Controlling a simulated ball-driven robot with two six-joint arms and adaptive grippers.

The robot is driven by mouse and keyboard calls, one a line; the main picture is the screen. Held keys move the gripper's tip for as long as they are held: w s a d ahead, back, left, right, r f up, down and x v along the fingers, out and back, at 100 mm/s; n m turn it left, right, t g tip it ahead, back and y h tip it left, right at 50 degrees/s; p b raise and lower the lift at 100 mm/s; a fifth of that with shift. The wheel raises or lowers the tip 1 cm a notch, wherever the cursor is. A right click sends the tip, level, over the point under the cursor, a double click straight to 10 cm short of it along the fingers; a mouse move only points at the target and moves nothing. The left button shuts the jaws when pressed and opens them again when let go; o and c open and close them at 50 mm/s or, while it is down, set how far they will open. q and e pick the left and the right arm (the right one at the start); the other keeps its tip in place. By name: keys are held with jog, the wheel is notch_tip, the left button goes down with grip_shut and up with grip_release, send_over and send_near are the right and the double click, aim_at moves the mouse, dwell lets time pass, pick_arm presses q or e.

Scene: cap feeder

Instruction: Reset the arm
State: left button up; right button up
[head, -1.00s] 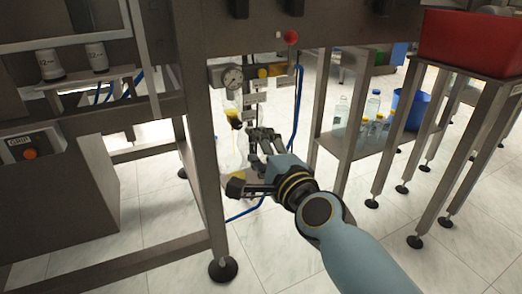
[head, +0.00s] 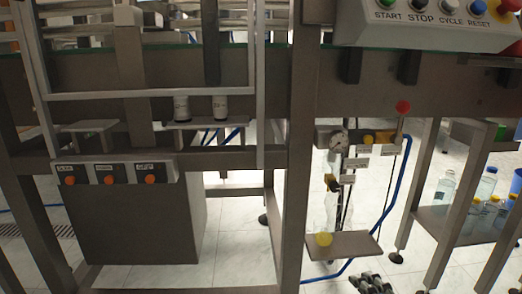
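The tip of my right gripper (head: 372,284) shows at the bottom edge of the head view, right of the middle. Only its dark finger parts are in frame, and I cannot tell whether they are open or shut. It is below and in front of a small shelf (head: 350,245) that carries a yellow-topped item (head: 323,239), with a visible gap between them. My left gripper is out of view. A control panel (head: 440,32) at the upper right is marked START, STOP, CYCLE and RESET. A blue button (head: 477,7) sits above RESET.
A metal machine frame (head: 297,150) fills the middle. A box with orange knobs (head: 115,172) stands at the left. A gauge (head: 338,141), a red knob (head: 403,107) and a blue hose (head: 393,190) are right of the post. Bottles (head: 486,187) stand on a shelf at the right.

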jog(key=s+d+f+n+g, duration=0.3)
jog(key=s+f+n+g, duration=0.25)
jog(key=s+f, duration=0.5)
jog(key=s+d+f+n+g, duration=0.2)
jog(key=s+f+n+g, duration=0.3)
jog(key=s+f, duration=0.6)
pick_arm(q)
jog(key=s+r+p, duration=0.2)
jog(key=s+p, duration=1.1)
jog(key=p, duration=0.1)
pick_arm(e)
jog(key=s+d+n+g+h, duration=0.1)
jog(key=s+d+n, duration=0.1)
jog(key=s, duration=1)
jog(key=s+d+n+g+h, duration=0.1)
jog(key=s+d+n+g, duration=0.1)
jog(key=s, duration=1)
jog(key=shift+d+f+n+h, duration=0.35)
jog(key=shift+d+n+h, duration=0.05)
jog(key=shift+d+n, duration=0.45)
